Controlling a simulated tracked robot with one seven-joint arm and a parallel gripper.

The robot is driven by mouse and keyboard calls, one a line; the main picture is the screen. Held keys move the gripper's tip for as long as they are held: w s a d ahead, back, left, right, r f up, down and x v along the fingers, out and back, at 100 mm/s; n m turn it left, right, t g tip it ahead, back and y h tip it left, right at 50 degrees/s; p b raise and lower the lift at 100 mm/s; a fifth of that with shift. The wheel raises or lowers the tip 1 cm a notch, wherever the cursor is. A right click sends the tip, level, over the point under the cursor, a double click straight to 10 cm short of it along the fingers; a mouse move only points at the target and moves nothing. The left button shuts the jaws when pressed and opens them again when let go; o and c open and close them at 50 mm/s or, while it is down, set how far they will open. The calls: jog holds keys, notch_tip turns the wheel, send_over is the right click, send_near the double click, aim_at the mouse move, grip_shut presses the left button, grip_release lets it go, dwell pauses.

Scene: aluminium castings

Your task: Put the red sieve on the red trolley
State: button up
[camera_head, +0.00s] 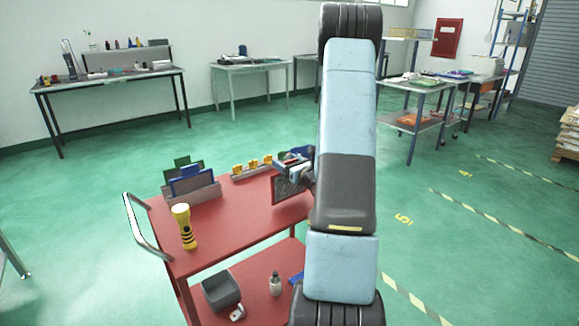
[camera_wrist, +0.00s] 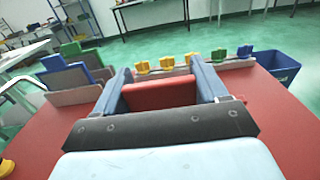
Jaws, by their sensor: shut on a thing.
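The red sieve shows in the camera_head view as a red-framed dark panel (camera_head: 287,190), upright and partly hidden by my arm. In the camera_wrist view its red edge (camera_wrist: 160,95) lies between my fingers. My gripper (camera_head: 294,166) is shut on it; the two blue-grey fingers also show in the camera_wrist view (camera_wrist: 165,82). The sieve is over the right part of the red trolley's top (camera_head: 235,222). I cannot tell whether its lower edge touches the surface. The trolley top also fills much of the camera_wrist view (camera_wrist: 40,140).
On the trolley top stand a rack with green (camera_head: 183,165) and blue (camera_head: 192,182) panels, a yellow torch (camera_head: 184,227) and a rail with yellow pieces (camera_head: 252,166). A blue bin (camera_wrist: 279,66) is at the right. The lower shelf holds a grey box (camera_head: 221,291) and a bottle (camera_head: 275,284).

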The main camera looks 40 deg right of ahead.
jog(key=shift+f, duration=0.7)
jog(key=o, duration=1.6)
jog(key=shift+f, duration=0.1)
